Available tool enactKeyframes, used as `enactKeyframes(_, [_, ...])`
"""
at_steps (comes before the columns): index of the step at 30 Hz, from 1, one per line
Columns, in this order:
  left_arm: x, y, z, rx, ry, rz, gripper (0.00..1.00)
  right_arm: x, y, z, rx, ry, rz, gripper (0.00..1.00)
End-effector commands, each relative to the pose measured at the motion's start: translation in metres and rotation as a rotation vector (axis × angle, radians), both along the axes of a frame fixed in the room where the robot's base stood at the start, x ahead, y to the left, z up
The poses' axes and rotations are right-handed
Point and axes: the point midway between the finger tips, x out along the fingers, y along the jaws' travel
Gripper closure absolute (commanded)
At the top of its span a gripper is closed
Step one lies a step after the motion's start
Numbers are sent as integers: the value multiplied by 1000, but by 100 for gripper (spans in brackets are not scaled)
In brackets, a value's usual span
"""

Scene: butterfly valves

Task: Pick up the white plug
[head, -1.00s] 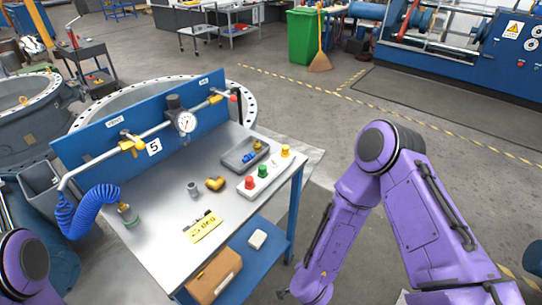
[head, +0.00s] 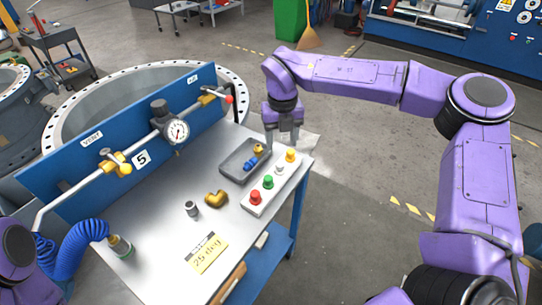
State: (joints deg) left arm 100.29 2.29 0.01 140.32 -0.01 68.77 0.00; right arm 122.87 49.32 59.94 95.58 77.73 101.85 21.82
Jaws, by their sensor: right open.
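The white plug (head: 279,169) stands in a pale strip (head: 261,205), between a green plug (head: 268,181) and a yellow plug (head: 290,155). A red plug (head: 255,197) stands at the near end of the strip. My right gripper (head: 282,142) points down near the table's far right edge, just beyond the strip and beside the grey tray. Its fingers are apart with nothing between them, a little beyond the white plug. My left gripper is not in view; only part of my left arm shows at the lower left.
A grey tray (head: 232,166) with blue and brass fittings lies left of the strip. A brass elbow (head: 216,199), a grey fitting (head: 191,208) and a yellow label (head: 206,254) lie on the metal table (head: 165,229). A blue panel with gauge (head: 177,131) and pipe stands behind.

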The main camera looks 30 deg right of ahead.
Motion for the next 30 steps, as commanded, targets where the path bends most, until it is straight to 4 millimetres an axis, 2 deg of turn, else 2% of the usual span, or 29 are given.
enactKeyframes(2, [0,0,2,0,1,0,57,-2,1,0,15,8,-14,43])
enactKeyframes(9, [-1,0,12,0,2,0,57,0,2,-42,16,13,-13,43])
enactKeyframes(14, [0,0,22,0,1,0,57,3,1,-60,15,15,-15,43])
enactKeyframes(17, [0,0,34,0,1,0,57,7,-1,-78,14,15,-14,43])
enactKeyframes(21, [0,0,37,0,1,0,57,7,-2,-99,15,12,-15,43])
enactKeyframes(28, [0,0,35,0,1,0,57,7,-2,-104,14,9,-15,43])
enactKeyframes(29, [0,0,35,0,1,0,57,7,-2,-103,14,9,-15,49])
enactKeyframes(30, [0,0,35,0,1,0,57,7,-2,-103,14,9,-15,62])
